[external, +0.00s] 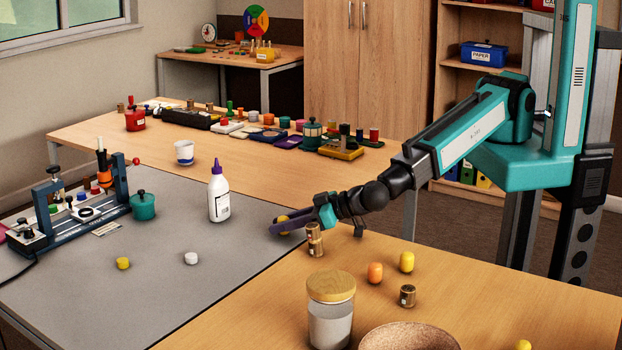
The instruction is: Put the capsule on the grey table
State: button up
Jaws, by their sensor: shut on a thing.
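My gripper (288,227) reaches in from the right, low over the right edge of the grey table (160,225). Its purple fingers are shut on a small yellow capsule (283,219). The fingers hide much of the capsule, so its full shape does not show. I cannot tell whether it touches the grey surface. An orange capsule (375,272) and another yellow capsule (407,262) stand on the wooden table (450,310) at the front right.
A brass stack (314,240) stands close below my gripper. A white bottle (218,195) stands to its left. A yellow disc (123,263) and a white disc (191,258) lie on the grey table. A lidded jar (331,310) is in front. The grey middle is mostly clear.

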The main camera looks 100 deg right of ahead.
jog(key=shift+f, duration=0.1)
jog(key=o, duration=1)
jog(key=shift+r+p, duration=0.25)
jog(key=shift+p, duration=0.05)
jog(key=shift+s+a, duration=0.15)
jog(key=shift+s, duration=0.3)
jog(key=b+v, duration=0.1)
jog(key=v, duration=0.4)
jog(key=shift+s+a+r+b, duration=0.1)
jog(key=shift+s+r+b, duration=0.05)
jog(key=shift+b, duration=0.2)
jog(key=shift+s+a+r+p, duration=0.15)
jog(key=shift+r+p, duration=0.1)
jog(key=shift+p, duration=0.55)
jog(key=p+v, duration=0.3)
jog(key=p, duration=0.3)
jog(key=shift+s+a+r, duration=0.1)
jog(key=shift+s+r, duration=0.05)
jog(key=shift+s, duration=0.1)
jog(key=shift+s+a+r+p, duration=0.15)
jog(key=shift+s+a+p, duration=0.1)
jog(key=shift+s+p, duration=0.65)
